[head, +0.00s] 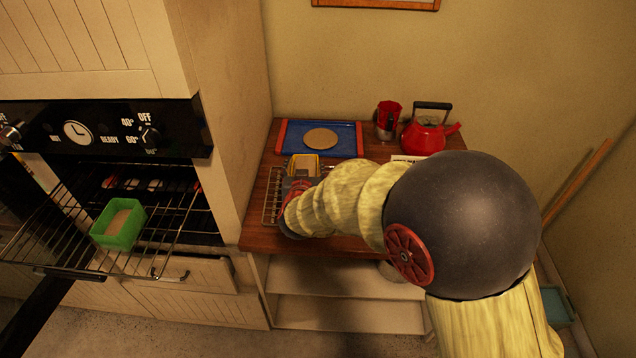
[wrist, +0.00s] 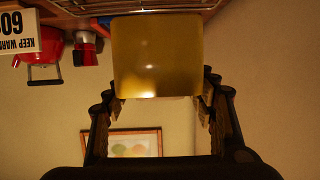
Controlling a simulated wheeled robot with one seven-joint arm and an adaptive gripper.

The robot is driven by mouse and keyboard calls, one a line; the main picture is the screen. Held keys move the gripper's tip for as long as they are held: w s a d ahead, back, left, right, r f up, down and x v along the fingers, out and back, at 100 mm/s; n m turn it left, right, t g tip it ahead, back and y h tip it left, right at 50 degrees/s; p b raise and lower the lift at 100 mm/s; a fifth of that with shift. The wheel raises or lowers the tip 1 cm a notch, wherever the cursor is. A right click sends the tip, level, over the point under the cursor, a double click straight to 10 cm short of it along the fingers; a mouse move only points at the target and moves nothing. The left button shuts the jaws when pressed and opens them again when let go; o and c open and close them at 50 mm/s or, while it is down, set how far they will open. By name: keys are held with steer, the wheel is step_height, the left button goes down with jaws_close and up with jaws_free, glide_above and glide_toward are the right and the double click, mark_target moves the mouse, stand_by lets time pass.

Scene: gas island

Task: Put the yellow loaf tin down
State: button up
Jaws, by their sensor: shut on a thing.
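The yellow loaf tin (head: 304,164) is at the wooden counter's left part, in front of the blue tray, with a pale filling showing inside. In the wrist view, which looks upside down, the tin's plain yellow side (wrist: 155,55) fills the upper middle. My gripper (wrist: 158,98) is shut on the tin, with a finger at each side of it. In the head view my gripper (head: 301,178) is partly hidden by my arm. A wire rack (head: 272,195) lies beside and below the tin. I cannot tell whether the tin touches it.
The blue tray (head: 345,149) bears a round tan disc (head: 321,138). A red moka pot (head: 387,120), a red kettle (head: 427,136) and a white sign (wrist: 18,33) stand to the right. A green tin (head: 119,224) sits on the pulled-out oven rack (head: 165,239) at left.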

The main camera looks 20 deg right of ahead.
steer(key=w+d+f, duration=0.1)
steer(key=f, duration=0.1)
steer(key=w+d+f+b, duration=0.1)
steer(key=d+f, duration=0.1)
steer(key=w+d+f+b, duration=0.1)
steer(key=f, duration=0.1)
steer(key=shift+w+d, duration=0.3)
steer(key=shift+w, duration=0.1)
steer(key=shift+w+d+f+b, duration=0.15)
steer(key=shift+f+b, duration=0.65)
steer(key=shift+f, duration=0.9)
steer(key=shift+f, duration=0.1)
steer(key=shift+f, duration=0.15)
steer(key=o, duration=1.5)
